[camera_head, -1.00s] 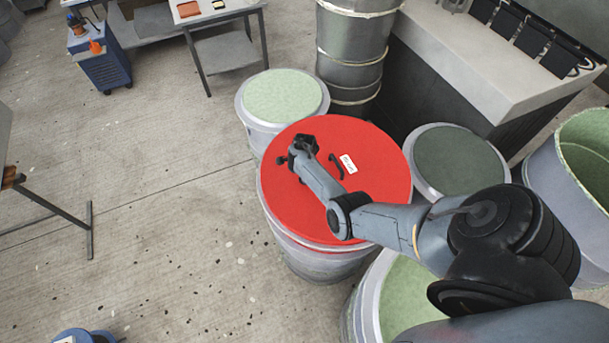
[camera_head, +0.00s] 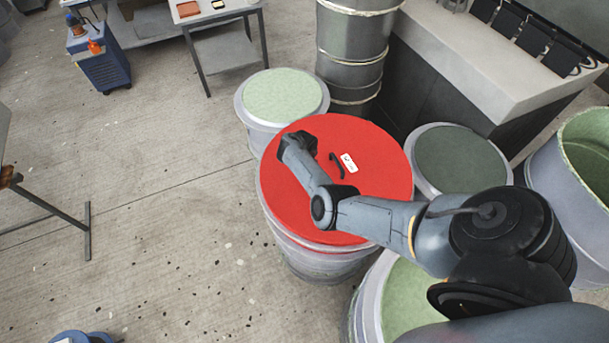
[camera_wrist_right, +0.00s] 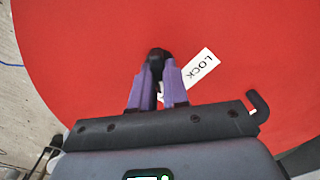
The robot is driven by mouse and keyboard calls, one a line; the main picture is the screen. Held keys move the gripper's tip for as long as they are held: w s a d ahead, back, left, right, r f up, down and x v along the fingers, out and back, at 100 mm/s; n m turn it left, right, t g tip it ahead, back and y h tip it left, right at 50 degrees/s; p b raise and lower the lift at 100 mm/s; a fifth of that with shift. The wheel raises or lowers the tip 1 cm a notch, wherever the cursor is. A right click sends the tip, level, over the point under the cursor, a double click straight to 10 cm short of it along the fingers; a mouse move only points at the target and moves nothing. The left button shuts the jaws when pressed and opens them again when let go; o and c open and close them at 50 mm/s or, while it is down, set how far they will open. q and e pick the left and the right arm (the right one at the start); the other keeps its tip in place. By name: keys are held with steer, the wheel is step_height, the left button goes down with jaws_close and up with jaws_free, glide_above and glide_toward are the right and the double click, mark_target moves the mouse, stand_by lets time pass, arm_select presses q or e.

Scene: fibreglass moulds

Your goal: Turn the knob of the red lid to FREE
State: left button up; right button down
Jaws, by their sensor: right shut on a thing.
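The red lid (camera_head: 375,200) lies on a large drum, and its red top fills much of the right wrist view (camera_wrist_right: 100,40). My left gripper is not in view.
Drums with pale green tops stand behind (camera_head: 283,97) and in front (camera_head: 405,300) of the red lid. A dark green-topped drum (camera_head: 458,160) is close on its right. A metal drum (camera_head: 355,50) stands behind. The floor at left is mostly clear.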

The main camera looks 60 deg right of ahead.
stand_by(0.3)
steer(key=c, duration=1.1)
jaws_free()
steer(key=shift+r, duration=0.6)
step_height(320, 180, up, 10)
steer(key=p, duration=0.3)
steer(key=shift+f, duration=0.15)
steer(key=shift+f, duration=0.1)
